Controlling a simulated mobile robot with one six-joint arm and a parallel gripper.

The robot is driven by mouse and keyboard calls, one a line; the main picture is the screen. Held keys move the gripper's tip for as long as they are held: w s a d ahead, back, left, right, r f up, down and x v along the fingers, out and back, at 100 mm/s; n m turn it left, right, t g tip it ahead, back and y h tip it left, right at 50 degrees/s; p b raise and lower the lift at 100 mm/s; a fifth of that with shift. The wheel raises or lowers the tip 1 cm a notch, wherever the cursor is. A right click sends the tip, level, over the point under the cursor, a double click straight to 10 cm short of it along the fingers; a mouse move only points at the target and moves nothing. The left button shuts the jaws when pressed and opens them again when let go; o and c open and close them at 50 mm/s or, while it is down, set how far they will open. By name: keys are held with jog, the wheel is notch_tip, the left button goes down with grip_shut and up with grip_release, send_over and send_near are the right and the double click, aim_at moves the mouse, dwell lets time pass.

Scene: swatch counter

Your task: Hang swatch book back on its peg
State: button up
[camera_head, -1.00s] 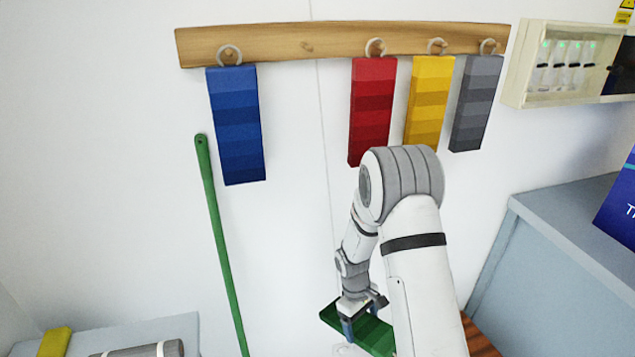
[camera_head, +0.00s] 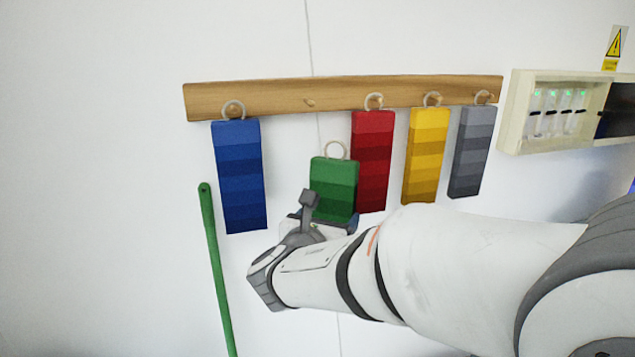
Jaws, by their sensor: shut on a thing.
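The green swatch book (camera_head: 334,177) is upright in my gripper (camera_head: 330,222), with its white ring at the top. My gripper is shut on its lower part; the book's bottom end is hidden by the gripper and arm. The ring is below the bare peg (camera_head: 309,102) and a little to its right, apart from it. The peg is on the wooden rail (camera_head: 275,98), between the blue and red books. The green book overlaps the red book's left edge in the picture; I cannot tell if they touch.
A blue swatch book (camera_head: 239,175) hangs at left. Red (camera_head: 372,150), yellow (camera_head: 426,155) and grey (camera_head: 472,152) books hang at right. A green pole (camera_head: 213,260) leans at lower left. A wall box (camera_head: 553,105) is at far right.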

jog(key=shift+n+t+y, duration=0.6)
jog(key=shift+t, duration=0.2)
jog(key=r, duration=0.2)
jog(key=s+a+r, duration=0.1)
jog(key=r, duration=0.2)
jog(key=s+r, duration=0.1)
jog(key=r, duration=0.2)
jog(key=shift+s+a+r, duration=0.15)
jog(key=shift+a+r, duration=0.05)
jog(key=shift+a, duration=0.1)
jog(key=w+a+f, duration=0.1)
jog(key=w+a, duration=0.1)
jog(key=w, duration=0.7)
jog(key=shift+w+a+f, duration=0.25)
jog(key=shift+a+f, duration=0.1)
jog(key=shift+f, duration=0.05)
